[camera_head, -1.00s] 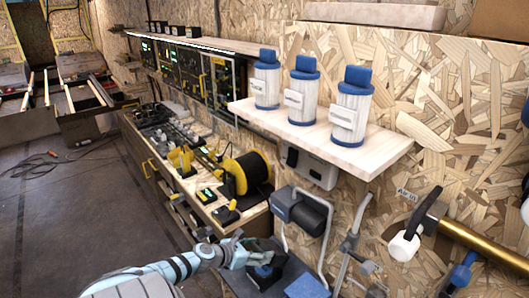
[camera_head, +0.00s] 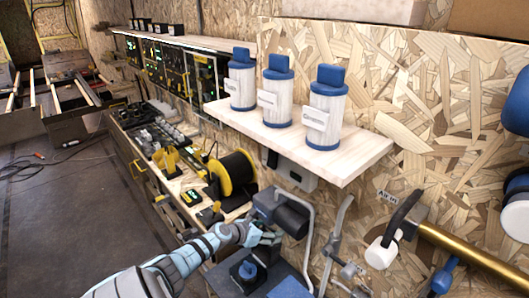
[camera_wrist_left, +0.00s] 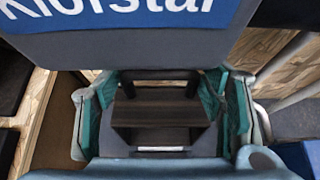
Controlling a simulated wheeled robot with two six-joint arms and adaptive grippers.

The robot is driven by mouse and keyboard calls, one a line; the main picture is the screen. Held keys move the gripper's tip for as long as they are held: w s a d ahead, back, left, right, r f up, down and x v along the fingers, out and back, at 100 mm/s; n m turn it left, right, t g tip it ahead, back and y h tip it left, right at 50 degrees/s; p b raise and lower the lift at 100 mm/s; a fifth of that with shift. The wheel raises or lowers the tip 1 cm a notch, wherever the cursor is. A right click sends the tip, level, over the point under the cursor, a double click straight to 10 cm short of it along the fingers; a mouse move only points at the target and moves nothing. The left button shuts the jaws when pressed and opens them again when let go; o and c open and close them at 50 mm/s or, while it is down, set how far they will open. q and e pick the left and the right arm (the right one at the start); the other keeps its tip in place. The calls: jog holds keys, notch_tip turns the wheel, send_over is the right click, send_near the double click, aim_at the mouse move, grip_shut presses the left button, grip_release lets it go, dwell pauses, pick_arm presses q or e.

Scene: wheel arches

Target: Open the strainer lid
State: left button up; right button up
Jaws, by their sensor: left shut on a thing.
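A grey pump-like unit (camera_head: 264,203) with a dark cylinder (camera_head: 292,219) stands beside the wall in the head view; I cannot clearly tell which part is the strainer lid. My left gripper (camera_head: 268,236) is at its lower front. In the left wrist view my left gripper (camera_wrist_left: 162,112) is shut on a dark part (camera_wrist_left: 160,105), between green-padded fingers. A grey body with a blue lettered label (camera_wrist_left: 120,12) fills the top of that view. The exact contact is partly hidden by the fingers. My right gripper is not in view.
A dark base with a blue knob (camera_head: 248,270) sits below my gripper. Grey pipes (camera_head: 308,240) rise close on the right. A shelf (camera_head: 300,145) with white, blue-capped canisters is above. A workbench with a yellow-black reel (camera_head: 232,173) stands at left.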

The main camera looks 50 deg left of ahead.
pick_arm(q)
jog(key=shift+w+a+f+b, duration=0.1)
jog(key=shift+w+b, duration=0.3)
jog(key=shift+w, duration=0.55)
jog(key=shift+c, duration=0.2)
jog(key=o, duration=1.5)
jog(key=shift+w, duration=0.15)
jog(key=shift+o, duration=1.1)
jog(key=shift+w+f, duration=0.1)
jog(key=shift+f, duration=0.15)
